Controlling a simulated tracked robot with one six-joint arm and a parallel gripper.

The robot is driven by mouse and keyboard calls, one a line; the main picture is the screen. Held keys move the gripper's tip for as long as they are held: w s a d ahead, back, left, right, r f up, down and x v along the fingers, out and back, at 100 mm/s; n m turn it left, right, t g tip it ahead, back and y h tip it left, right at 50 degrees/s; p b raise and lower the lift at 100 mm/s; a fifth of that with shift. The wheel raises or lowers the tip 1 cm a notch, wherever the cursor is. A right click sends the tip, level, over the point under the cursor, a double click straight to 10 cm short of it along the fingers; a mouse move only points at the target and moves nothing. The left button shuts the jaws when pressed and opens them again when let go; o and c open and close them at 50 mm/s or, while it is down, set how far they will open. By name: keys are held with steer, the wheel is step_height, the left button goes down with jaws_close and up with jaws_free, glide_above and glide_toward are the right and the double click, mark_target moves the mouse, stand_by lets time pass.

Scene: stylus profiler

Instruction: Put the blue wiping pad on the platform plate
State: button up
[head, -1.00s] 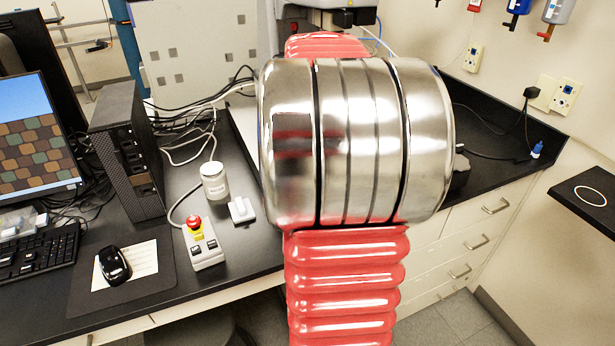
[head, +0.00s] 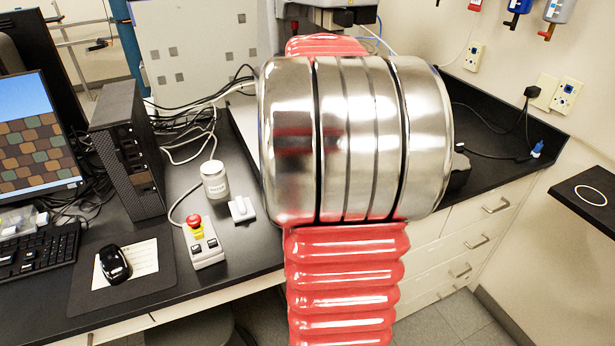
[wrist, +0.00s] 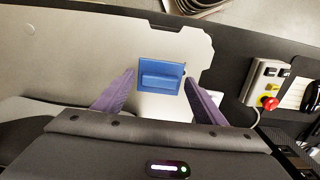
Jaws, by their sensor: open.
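The blue wiping pad (wrist: 161,76) shows in the wrist view, a flat blue square with a raised bar across it. It lies on a light grey plate (wrist: 90,45), which looks like the platform plate. My gripper (wrist: 160,80) is open, with its two purple fingers apart. The pad appears between and slightly beyond the fingertips, and nothing is held. I cannot tell how high the fingers are above it. In the head view my arm hides the pad, the plate and the gripper.
A control box with a red stop button (head: 194,222) stands on the black bench (head: 240,265). A white jar (head: 214,182) and a small white block (head: 241,208) stand near it. A computer tower (head: 128,150), mouse (head: 114,263) and cables are at left.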

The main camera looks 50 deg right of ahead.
step_height(320, 180, up, 12)
stand_by(0.6)
steer(key=shift+w+a+r, duration=0.1)
stand_by(0.6)
steer(key=w+a+n+t, duration=0.1)
steer(key=w+a+n, duration=0.15)
steer(key=a, duration=0.85)
steer(key=s+a+f+n+t, duration=0.2)
steer(key=a+f, duration=0.3)
steer(key=a, duration=0.7)
steer(key=s+a+f+n+t, duration=0.1)
steer(key=a+f, duration=0.4)
steer(key=a, duration=0.8)
steer(key=shift+s+f+n+t, duration=0.15)
steer(key=shift+s+n+t, duration=0.2)
steer(key=shift+s+t, duration=0.5)
